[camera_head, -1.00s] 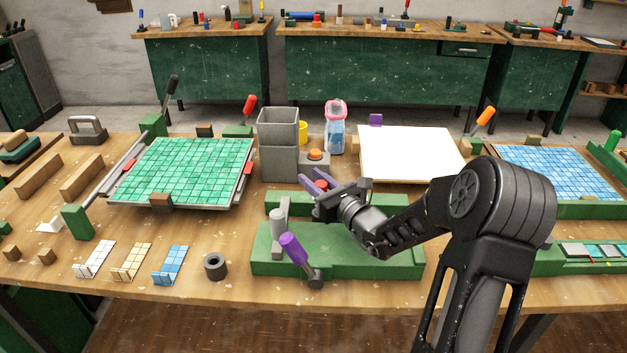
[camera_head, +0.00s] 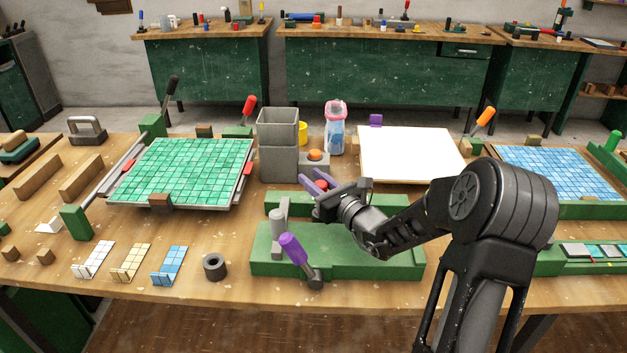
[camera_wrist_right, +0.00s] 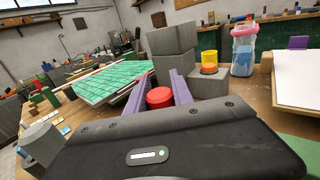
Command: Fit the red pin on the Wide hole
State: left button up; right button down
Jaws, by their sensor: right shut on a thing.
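My right gripper (camera_head: 319,184) reaches in from the right over the middle of the bench. Its two purple fingers are shut on the red pin (camera_head: 322,186). In the right wrist view the round red top of the pin (camera_wrist_right: 159,97) sits between the purple fingers. The pin's lower part is hidden by the gripper. I cannot make out a hole labelled Wide. A green fixture (camera_head: 345,262) with a grey post and a purple-handled lever (camera_head: 293,248) lies nearer, and a green bar (camera_head: 285,204) lies behind it, partly under my arm. My left gripper is not in view.
A green mosaic sheet (camera_head: 190,165) on a frame lies left. Grey blocks (camera_head: 279,160), an orange button (camera_head: 315,156) and a pink-topped bottle (camera_head: 335,130) stand behind the gripper. A white board (camera_head: 410,150) lies right. A dark ring (camera_head: 215,266) lies at the front.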

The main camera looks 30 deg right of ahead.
jog(key=shift+f+b, duration=1.85)
jog(key=shift+f, duration=0.15)
jog(key=shift+r, duration=0.1)
jog(key=shift+r+p, duration=1)
jog(key=shift+r, duration=0.6)
jog(key=shift+b, duration=0.55)
dwell(0.9)
jog(key=shift+f+b, duration=1.65)
jog(key=shift+f, duration=0.1)
jog(key=c, duration=1.5)
grip_release()
jog(key=o, duration=0.5)
jog(key=shift+c, duration=0.2)
jog(key=shift+f, duration=0.1)
